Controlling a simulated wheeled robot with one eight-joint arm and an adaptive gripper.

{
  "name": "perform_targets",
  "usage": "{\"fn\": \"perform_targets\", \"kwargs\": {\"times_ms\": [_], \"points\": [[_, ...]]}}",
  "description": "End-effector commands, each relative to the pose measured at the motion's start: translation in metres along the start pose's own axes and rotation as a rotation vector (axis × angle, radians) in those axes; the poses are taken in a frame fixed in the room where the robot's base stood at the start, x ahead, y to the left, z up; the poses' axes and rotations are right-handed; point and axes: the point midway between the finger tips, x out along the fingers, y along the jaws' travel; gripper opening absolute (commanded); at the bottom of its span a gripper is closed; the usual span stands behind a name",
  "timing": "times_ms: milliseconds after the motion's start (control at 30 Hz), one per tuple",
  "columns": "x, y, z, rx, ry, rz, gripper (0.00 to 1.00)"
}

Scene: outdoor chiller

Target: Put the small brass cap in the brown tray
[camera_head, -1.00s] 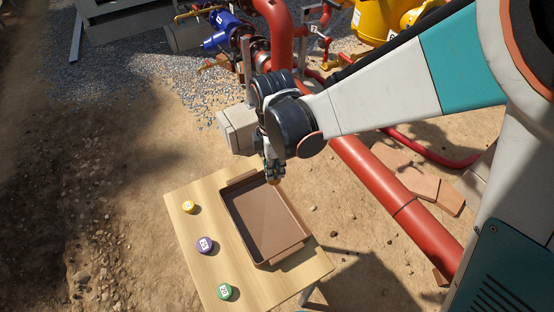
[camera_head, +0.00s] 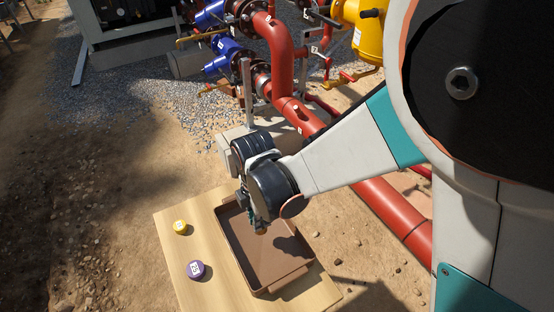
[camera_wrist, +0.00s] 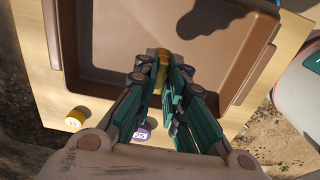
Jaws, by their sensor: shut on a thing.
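My gripper (camera_wrist: 163,65) is shut on the small brass cap (camera_wrist: 163,53), which shows as a golden-brown piece between the fingertips in the wrist view. In the head view my gripper (camera_head: 257,226) hangs over the brown tray (camera_head: 238,258), near its far left part, partly hidden by my wrist. The tray (camera_wrist: 67,50) also shows in the wrist view, below and around the fingers. It is a shallow rectangular tray with raised end handles, and its visible floor is empty. The cap appears held above the tray floor; the exact height is hard to tell.
The tray stands on a light wooden table (camera_head: 205,288). A yellow-topped cap (camera_head: 180,227) and a purple-topped cap (camera_head: 195,269) stand on the table left of the tray. Red pipes (camera_head: 395,213) and a light grey box (camera_head: 225,150) lie beyond the table.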

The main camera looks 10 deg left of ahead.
Motion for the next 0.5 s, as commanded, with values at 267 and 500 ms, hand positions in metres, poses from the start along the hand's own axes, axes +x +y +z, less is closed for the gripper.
{"fn": "perform_targets", "kwargs": {"times_ms": [267,500], "points": [[0.021,0.000,0.000,0.001,0.000,0.000,0.00],[0.052,0.001,0.000,0.001,0.000,0.000,0.00]]}}
